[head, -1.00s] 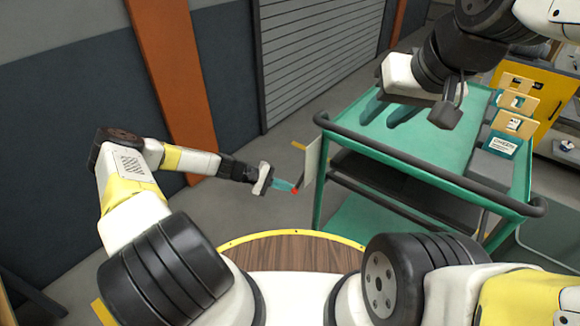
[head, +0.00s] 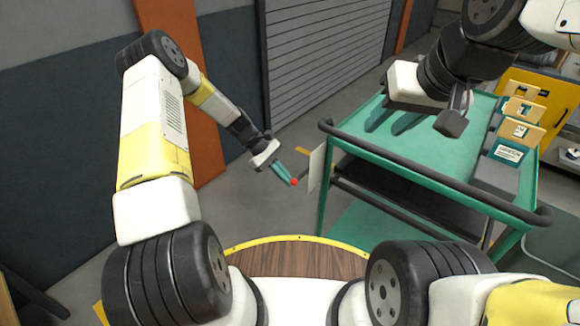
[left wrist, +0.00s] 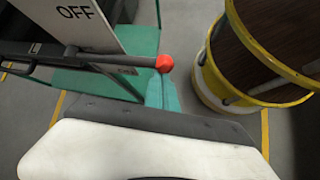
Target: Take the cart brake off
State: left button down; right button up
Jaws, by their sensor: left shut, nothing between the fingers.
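The teal cart (head: 425,140) stands right of centre in the head view. Its brake lever is a dark rod with a red knob (head: 294,182), beside a pale plate (head: 317,168) at the cart's near left corner. In the left wrist view the red knob (left wrist: 165,63) ends the rod, and the plate (left wrist: 80,15) reads OFF. My left gripper (head: 284,175) is shut, with its teal fingertips at the knob; I cannot tell whether they touch. The fingers (left wrist: 162,92) hold nothing. My right gripper (head: 394,121) is open and empty above the cart's top.
Several small cards and boxes (head: 520,130) stand on the cart's right side. A dark handle rail (head: 430,170) runs along the cart's near edge. A round wooden top with a yellow rim (head: 300,240) is in front of me. Open floor lies left of the cart.

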pick_arm(q)
notch_tip(320, 180, up, 8)
jog(key=w+d+n+g+y, duration=0.1)
jog(key=w+g+y, duration=0.1)
jog(key=shift+d+r+n+g, duration=0.2)
jog(key=shift+d+n+g, duration=0.1)
jog(key=shift+d, duration=0.1)
jog(key=shift+w+d+r, duration=0.1)
jog(key=shift+w, duration=0.05)
dwell(0.4)
jog(key=a+f, duration=0.3)
jog(key=w+v, duration=0.1)
jog(key=v, duration=0.8)
jog(key=shift+w+d+f, duration=0.2)
jog(key=shift+w+d, duration=0.1)
jog(key=shift+w, duration=0.05)
pick_arm(e)
jog(key=shift+w+a, duration=0.15)
jog(key=shift+w, duration=0.5)
